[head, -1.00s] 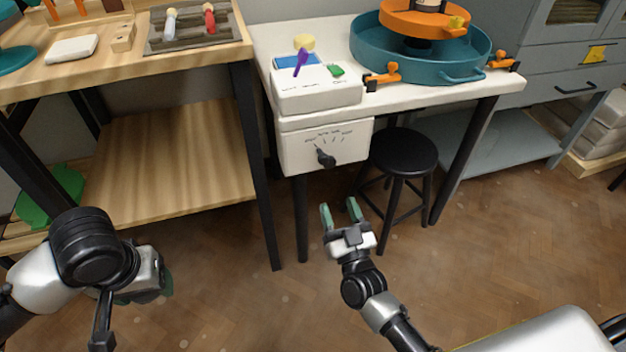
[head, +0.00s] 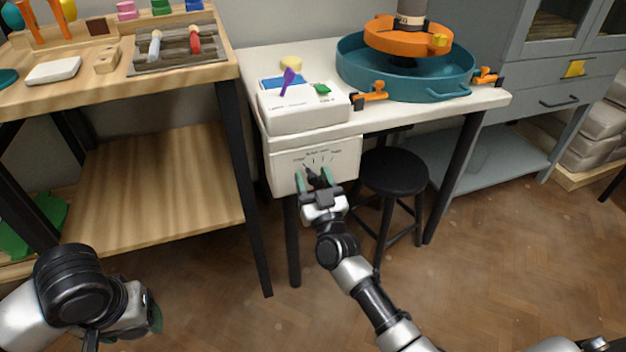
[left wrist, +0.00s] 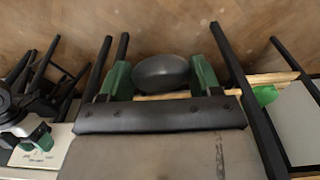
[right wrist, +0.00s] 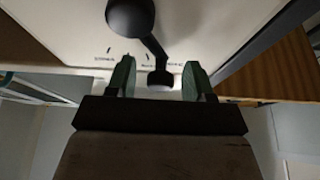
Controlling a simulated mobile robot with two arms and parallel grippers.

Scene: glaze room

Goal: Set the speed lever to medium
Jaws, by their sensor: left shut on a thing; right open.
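The speed lever (head: 313,179) is black, on the white control box (head: 284,176) under the wheel table. Its thin pointer leans up and left, near the left end of the printed scale; the lettering is too small to read surely. My right gripper (head: 313,180) is open at the lever, a finger on each side. In the right wrist view, the round black knob (right wrist: 130,16) is beyond the fingertips and slightly left of centre; contact cannot be told. My left gripper (head: 150,312) is low at the left, shut on a dark rounded thing (left wrist: 161,76).
A white block with a blue patch (head: 303,112) sits above the control box. A teal basin with an orange wheel (head: 360,75) stands on the table (head: 490,97). A black stool (head: 393,171) stands close to the right of the box. A wooden bench (head: 222,75) is at left.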

